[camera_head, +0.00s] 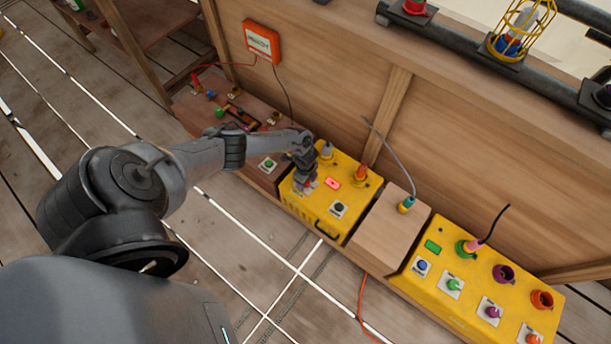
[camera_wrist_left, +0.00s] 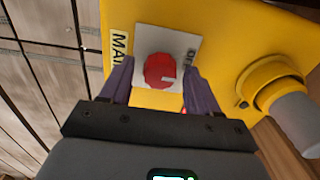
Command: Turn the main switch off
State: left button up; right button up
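The main switch (camera_wrist_left: 160,71) is a red round knob on a white plate on the yellow box (camera_head: 322,222), with a "MAIN" label beside it in the left wrist view. In the head view my gripper mostly hides it. My left gripper (camera_head: 304,188) points down over the box's left part. In the left wrist view its two dark fingers (camera_wrist_left: 156,68) are apart, one on each side of the red knob. Gaps show between knob and fingers. My right gripper is not in view.
A black knob (camera_head: 338,208) is on the same box, with plugs along its back edge. A wooden block (camera_head: 388,232) and a second yellow box (camera_head: 455,300) with several knobs and sockets stand to the right. A wooden wall (camera_head: 340,90) rises behind.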

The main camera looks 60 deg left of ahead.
pick_arm(q)
jog(key=shift+r, duration=0.15)
jog(key=shift+r+p, duration=0.25)
jog(key=shift+p, duration=0.1)
notch_tip(320, 180, up, 10)
jog(key=p, duration=0.6)
